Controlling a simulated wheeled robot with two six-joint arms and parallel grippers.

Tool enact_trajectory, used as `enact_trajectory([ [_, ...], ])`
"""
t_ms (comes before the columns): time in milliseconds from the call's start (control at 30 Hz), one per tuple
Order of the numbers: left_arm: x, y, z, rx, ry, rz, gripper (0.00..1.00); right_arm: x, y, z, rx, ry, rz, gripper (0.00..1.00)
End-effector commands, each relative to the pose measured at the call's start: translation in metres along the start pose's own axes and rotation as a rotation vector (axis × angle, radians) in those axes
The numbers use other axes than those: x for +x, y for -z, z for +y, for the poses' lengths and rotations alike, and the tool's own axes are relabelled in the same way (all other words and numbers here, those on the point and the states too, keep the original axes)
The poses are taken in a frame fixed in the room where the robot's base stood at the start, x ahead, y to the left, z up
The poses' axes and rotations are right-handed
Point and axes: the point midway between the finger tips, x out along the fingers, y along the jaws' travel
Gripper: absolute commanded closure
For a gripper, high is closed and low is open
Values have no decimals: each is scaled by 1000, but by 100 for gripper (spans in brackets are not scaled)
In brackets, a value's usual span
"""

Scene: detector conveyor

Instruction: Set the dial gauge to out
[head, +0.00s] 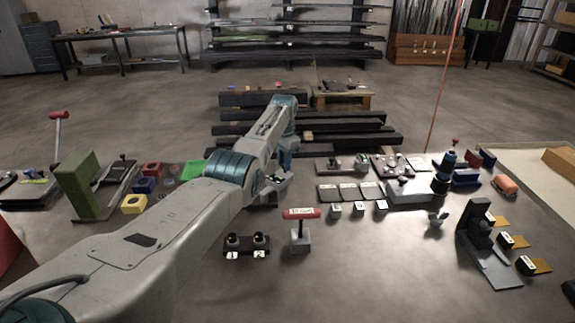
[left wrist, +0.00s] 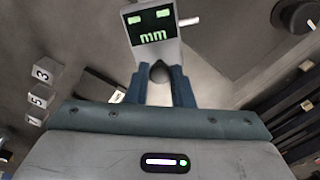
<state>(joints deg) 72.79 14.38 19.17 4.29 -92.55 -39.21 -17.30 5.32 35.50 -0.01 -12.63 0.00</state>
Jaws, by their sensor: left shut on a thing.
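A grey gauge housing (left wrist: 155,40) with a dark display fills the top middle of the left wrist view. Its display (left wrist: 153,28) shows green bars and "mm", and a pale stub (left wrist: 189,21) sticks out on its right. My left gripper (left wrist: 160,80) is shut on a dark rounded part (left wrist: 159,71) just below the display. In the head view my left gripper (head: 279,177) is at the table's middle, and my arm partly hides the gauge there. I cannot tell the dial's setting. My right gripper is not in view.
A red-topped T-shaped stand (head: 301,229) and a panel with two black knobs (head: 247,244) stand nearer the front. Numbered white cubes (head: 358,208) sit to the right. A green block (head: 84,186) stands at left and a dark upright fixture (head: 478,230) at right. The front middle is clear.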

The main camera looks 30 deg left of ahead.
Motion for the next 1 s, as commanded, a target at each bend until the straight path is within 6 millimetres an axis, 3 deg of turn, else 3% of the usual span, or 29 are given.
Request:
enact_trajectory([
  [233,-2,1,4,106,1,-1,100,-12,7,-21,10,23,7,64],
  [867,0,2,7,150,0,0,100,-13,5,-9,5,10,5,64],
  [900,0,2,7,150,0,0,72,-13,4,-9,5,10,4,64],
  [1000,0,2,6,150,0,0,57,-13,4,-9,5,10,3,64],
])
